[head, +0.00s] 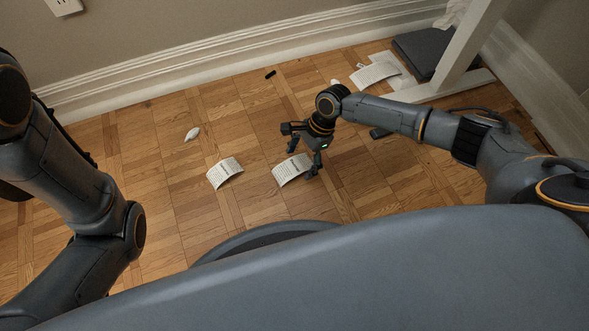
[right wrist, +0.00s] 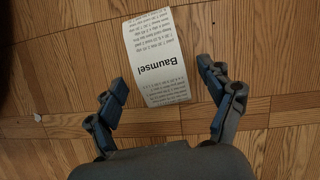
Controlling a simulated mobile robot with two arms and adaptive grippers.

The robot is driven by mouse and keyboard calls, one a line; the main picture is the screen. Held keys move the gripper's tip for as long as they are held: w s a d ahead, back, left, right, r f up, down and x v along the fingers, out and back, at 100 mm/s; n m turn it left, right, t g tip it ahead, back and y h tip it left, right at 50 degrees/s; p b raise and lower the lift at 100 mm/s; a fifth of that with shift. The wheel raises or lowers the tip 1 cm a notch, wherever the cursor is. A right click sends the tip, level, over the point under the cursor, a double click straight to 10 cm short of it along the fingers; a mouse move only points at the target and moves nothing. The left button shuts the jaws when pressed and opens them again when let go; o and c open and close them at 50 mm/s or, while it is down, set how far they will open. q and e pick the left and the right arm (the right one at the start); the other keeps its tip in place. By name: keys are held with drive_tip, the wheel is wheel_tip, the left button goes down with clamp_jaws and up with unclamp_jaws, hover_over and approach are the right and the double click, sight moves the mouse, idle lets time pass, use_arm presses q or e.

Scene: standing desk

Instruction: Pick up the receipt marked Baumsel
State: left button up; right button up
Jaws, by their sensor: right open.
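The receipt marked Baumsel (right wrist: 158,50) lies on the wooden floor in the right wrist view, its name printed upside down there. Its near end reaches in between the fingers of my open right gripper (right wrist: 163,92), which holds nothing. In the head view my right gripper (head: 304,160) hangs just over a curled white receipt (head: 291,170), which appears to be the same one. Another curled white receipt (head: 225,172) lies to its left, its print too small to read. The left arm shows at the left, but its gripper is not in view.
A crumpled white piece (head: 192,134) and a small black object (head: 270,74) lie on the floor. More papers (head: 374,74) and a dark grey slab (head: 432,52) lie by the white desk leg (head: 468,45). A white baseboard (head: 220,65) runs behind. Floor at left is clear.

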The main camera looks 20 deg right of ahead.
drive_tip(key=shift+r, duration=0.15)
drive_tip(key=shift+c, duration=0.4)
drive_tip(key=c, duration=0.7)
